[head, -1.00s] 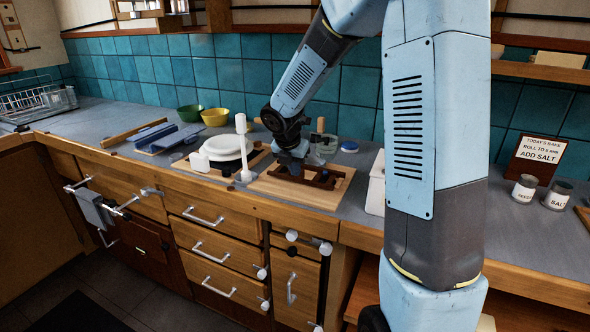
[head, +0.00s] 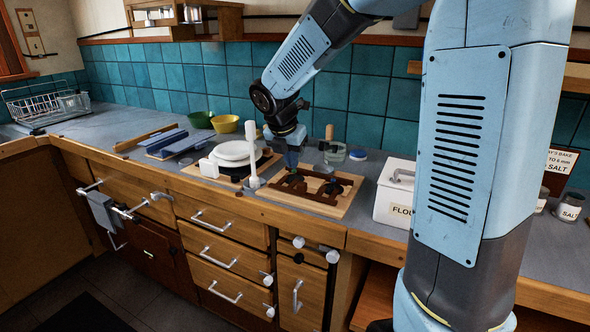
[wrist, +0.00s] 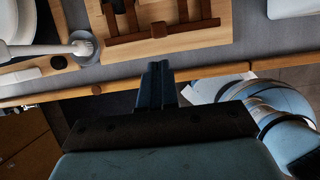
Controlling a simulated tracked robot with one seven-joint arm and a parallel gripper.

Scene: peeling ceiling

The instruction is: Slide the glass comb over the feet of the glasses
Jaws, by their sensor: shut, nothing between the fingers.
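The glass comb looks to be the dark brown wooden piece (head: 312,190) with several prongs, lying flat on a pale wooden board (head: 342,205) on the counter. It also shows at the top of the wrist view (wrist: 165,32). Dark round shapes (head: 332,188) show at the comb; I cannot tell whether they are feet of the glasses. No upright stemmed glass is clear. My gripper (head: 292,168) is shut and empty, just above the comb's back left part in the head view. In the wrist view its fingers (wrist: 158,68) show together, apart from the comb.
A white upright handle (head: 252,155) and white plates (head: 234,153) stand left of the board. A clear container (head: 334,152) and a blue-lidded dish (head: 358,155) are behind it. A white flour bin (head: 393,200) stands close on the right. The counter's front edge is near.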

